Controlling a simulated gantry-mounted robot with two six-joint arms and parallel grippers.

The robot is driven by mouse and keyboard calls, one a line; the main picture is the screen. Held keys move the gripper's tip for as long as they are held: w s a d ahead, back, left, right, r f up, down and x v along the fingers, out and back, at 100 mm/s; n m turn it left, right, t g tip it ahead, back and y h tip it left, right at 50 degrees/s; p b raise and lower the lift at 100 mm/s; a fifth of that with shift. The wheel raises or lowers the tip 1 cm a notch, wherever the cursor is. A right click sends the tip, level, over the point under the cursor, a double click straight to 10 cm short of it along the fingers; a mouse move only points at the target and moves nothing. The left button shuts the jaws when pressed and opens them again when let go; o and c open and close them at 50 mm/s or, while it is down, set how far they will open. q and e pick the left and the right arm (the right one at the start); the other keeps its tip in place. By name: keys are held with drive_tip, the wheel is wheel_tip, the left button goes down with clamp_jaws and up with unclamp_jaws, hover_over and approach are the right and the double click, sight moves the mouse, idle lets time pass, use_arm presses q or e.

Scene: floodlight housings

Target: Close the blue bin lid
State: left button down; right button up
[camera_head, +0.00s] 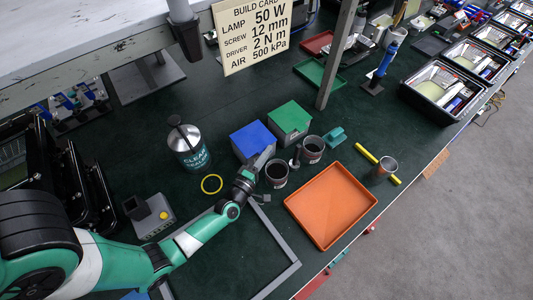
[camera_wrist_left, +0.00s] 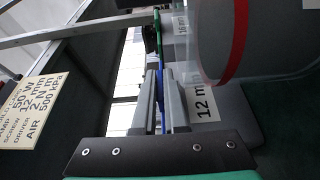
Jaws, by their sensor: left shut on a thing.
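The blue bin lid (camera_head: 252,138) lies across the top of its grey bin in the middle of the bench. It looks flat or nearly flat; I cannot tell whether a small gap is left. My left gripper (camera_head: 265,157) is at the bin's front right corner. In the left wrist view the lid shows edge-on as a thin blue strip (camera_wrist_left: 164,82) between the two fingers of the left gripper (camera_wrist_left: 160,92), which are shut on it. The grey bin body with its "12 mm" label (camera_wrist_left: 205,104) is beside the fingers. My right gripper is not in view.
A green-lidded bin (camera_head: 290,119) stands right beside the blue one. Two dark cups (camera_head: 277,173) stand close to the left gripper. A sealer can (camera_head: 189,150), a yellow ring (camera_head: 211,184) and an orange tray (camera_head: 330,205) are around. The build card (camera_head: 252,34) hangs behind.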

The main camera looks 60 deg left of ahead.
use_arm(q)
drive_tip(key=shift+f, duration=0.1)
drive_tip(key=c, duration=1)
unclamp_jaws()
drive_tip(key=shift+o, duration=0.2)
drive_tip(key=p+v, duration=0.2)
drive_tip(key=v, duration=0.9)
drive_tip(key=shift+s, duration=0.35)
